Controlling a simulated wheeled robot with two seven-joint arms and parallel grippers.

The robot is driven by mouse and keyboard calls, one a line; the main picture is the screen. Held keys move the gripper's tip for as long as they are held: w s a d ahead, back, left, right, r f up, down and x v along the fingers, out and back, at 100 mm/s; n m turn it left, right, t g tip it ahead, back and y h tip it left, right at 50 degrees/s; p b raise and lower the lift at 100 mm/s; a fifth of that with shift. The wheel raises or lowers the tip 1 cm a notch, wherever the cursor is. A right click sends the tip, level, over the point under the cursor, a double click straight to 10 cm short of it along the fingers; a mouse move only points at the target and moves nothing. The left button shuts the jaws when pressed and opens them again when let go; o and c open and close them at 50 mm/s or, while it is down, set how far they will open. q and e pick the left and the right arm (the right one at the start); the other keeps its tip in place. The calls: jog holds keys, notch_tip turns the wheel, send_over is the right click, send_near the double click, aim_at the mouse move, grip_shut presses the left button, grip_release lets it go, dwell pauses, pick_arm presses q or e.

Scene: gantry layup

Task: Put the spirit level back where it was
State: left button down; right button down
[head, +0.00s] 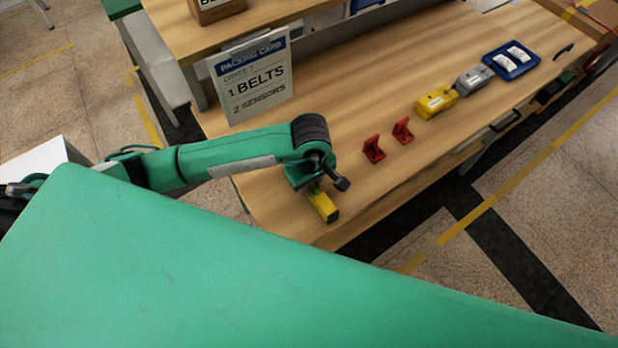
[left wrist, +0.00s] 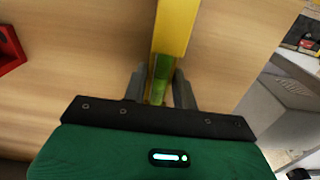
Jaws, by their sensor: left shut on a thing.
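The spirit level is a yellow bar (head: 324,207) at the near left end of the wooden bench, below my left gripper (head: 312,186). In the left wrist view the yellow level (left wrist: 173,28) runs up from between the two dark fingers of my left gripper (left wrist: 159,88), with a greenish part between them. My left gripper is shut on the level. I cannot tell whether the level touches the bench top or is held just above it. My right gripper is not in view.
Two red brackets (head: 373,149) (head: 403,131) stand on the bench (head: 340,110). Further along are a yellow block (head: 436,101), a grey block (head: 474,80) and a blue tray (head: 512,72) with white items. A packing card (head: 252,78) stands behind. Bare wood lies between card and brackets.

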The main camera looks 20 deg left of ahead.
pick_arm(q)
jog(key=shift+w+f, duration=0.2)
jog(key=shift+s+r, duration=0.1)
jog(key=shift+s, duration=0.2)
jog(key=c, duration=1.1)
grip_release()
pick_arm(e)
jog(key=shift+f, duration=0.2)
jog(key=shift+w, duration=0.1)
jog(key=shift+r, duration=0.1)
